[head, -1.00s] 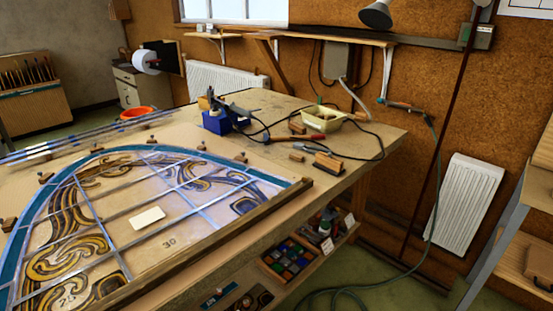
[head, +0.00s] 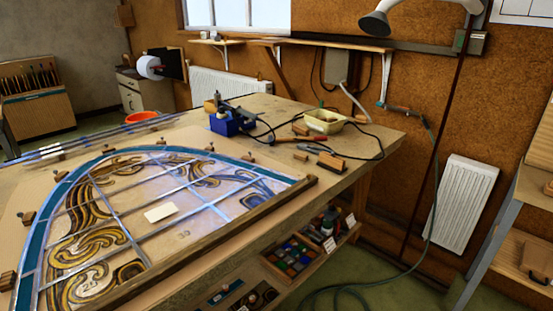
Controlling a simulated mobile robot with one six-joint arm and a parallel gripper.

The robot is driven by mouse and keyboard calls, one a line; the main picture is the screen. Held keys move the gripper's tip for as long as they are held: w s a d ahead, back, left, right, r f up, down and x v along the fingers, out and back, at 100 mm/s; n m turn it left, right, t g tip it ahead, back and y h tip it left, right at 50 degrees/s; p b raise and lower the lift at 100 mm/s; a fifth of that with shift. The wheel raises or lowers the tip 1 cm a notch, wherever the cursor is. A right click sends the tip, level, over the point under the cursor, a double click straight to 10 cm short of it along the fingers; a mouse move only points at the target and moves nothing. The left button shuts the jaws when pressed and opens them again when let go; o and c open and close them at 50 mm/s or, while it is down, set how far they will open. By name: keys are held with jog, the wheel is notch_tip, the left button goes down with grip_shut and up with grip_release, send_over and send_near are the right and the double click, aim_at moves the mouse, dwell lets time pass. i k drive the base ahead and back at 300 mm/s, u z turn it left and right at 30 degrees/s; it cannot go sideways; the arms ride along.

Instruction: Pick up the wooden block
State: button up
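A wooden block (head: 331,162) with a dark lower edge lies on the right part of the workbench, near its front edge. A smaller wooden piece (head: 301,156) lies just left of it, and another wooden block (head: 301,130) lies farther back beside the bowl. I cannot tell which of these the task means. My gripper is not in view.
A black cable curves around the block's right. A lamp (head: 375,23) hangs above.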

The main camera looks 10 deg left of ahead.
aim_at(299, 157)
jog(key=u, duration=0.7)
jog(key=i, duration=0.55)
